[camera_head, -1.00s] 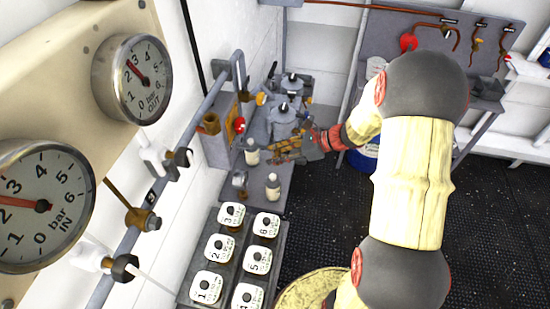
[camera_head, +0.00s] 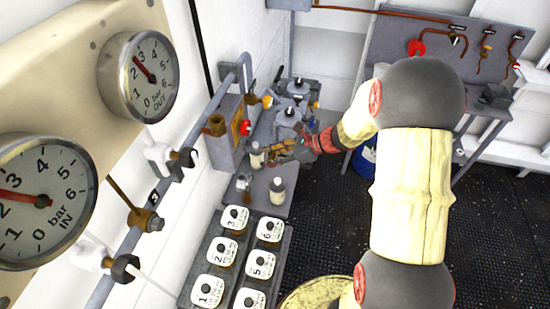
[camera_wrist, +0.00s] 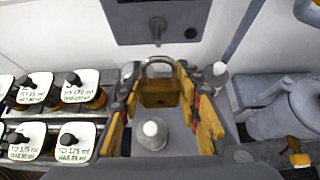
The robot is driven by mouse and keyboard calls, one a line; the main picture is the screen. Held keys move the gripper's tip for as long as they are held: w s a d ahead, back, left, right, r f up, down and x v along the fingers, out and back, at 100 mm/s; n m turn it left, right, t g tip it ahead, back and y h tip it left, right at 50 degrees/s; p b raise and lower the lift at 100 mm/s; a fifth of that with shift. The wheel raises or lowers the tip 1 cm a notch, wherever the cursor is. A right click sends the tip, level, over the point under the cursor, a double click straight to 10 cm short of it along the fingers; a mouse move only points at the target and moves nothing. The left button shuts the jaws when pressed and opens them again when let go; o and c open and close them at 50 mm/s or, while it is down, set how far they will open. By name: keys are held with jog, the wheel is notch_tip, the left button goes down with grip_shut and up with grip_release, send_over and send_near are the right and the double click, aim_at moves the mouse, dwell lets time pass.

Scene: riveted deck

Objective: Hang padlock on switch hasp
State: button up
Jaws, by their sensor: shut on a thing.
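In the wrist view my gripper (camera_wrist: 158,100) is shut on the padlock (camera_wrist: 160,93), which has a brass body and a steel shackle. The shackle stands up beyond the fingertips, toward the wall. A grey switch box (camera_wrist: 190,18) is on the wall ahead, with a small metal part, perhaps the hasp (camera_wrist: 157,28), at its lower middle. The shackle appears apart from it. In the head view my gripper (camera_head: 279,150) is right of the grey box (camera_head: 223,147) with a red knob on a yellow plate. The padlock is too small to make out there.
Two white-capped bottles (camera_head: 277,190) (camera_head: 257,158) stand on the bench below my gripper. A rack of numbered, white-lidded bottles (camera_head: 228,252) is nearer. Grey pump-like housings (camera_head: 290,118) stand behind my gripper. A pipe (camera_head: 187,200) runs along the wall.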

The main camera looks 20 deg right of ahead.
jog(key=shift+w+a+f+b, duration=0.3)
jog(key=shift+w+a, duration=0.25)
jog(key=shift+a, duration=0.25)
jog(key=shift+w+a+f+b, duration=0.2)
jog(key=shift+w+a+b, duration=0.1)
jog(key=shift+w+a, duration=0.4)
jog(key=shift+w+a+f+b, duration=0.3)
jog(key=shift+w+a, duration=0.15)
jog(key=shift+a, duration=0.4)
jog(key=o, duration=1.3)
